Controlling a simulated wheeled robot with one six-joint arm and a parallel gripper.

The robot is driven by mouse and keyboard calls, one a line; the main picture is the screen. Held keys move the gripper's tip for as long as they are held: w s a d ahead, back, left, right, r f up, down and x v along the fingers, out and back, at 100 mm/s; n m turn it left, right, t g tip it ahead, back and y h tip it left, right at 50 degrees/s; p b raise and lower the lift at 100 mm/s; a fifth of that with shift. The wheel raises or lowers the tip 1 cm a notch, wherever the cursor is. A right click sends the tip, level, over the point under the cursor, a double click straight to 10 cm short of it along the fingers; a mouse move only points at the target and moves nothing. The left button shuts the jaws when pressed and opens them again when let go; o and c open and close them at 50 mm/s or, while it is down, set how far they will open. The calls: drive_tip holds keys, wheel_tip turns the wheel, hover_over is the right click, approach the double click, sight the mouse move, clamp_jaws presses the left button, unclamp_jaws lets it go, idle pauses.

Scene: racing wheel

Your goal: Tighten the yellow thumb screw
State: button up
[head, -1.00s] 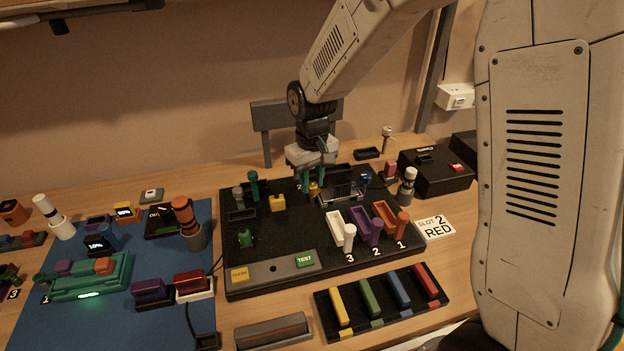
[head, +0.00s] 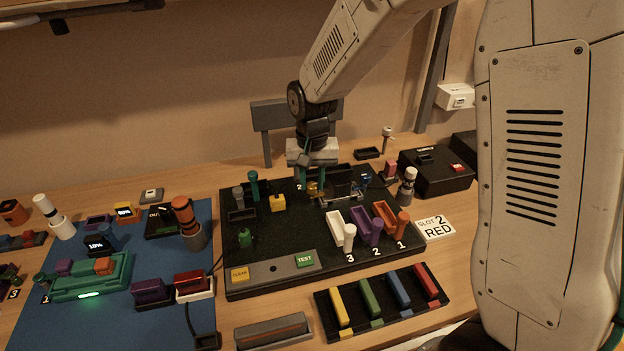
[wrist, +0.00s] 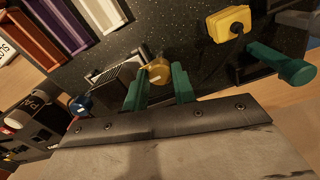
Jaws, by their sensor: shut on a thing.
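The yellow thumb screw (wrist: 158,72) sits upright on the black board (head: 290,262), near its back edge. In the head view the screw (head: 314,188) is partly hidden by my gripper (head: 311,180). In the wrist view my gripper (wrist: 158,84) has one green finger on each side of the screw's round head and is shut on it. The screw head carries a pale mark. Its shaft and seat are hidden.
A dark clear-sided fixture (head: 343,184) stands just right of the screw. A yellow block (head: 278,203) and a teal post (head: 254,186) stand to its left. White, purple and orange slots (head: 385,212) lie in front to the right. The board's front middle is mostly clear.

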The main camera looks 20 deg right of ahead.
sight(312, 183)
idle(0.3)
drive_tip(key=o, duration=1)
drive_tip(key=shift+r, duration=0.1)
wheel_tip(312, 183, up, 8)
drive_tip(key=shift+f, duration=0.15)
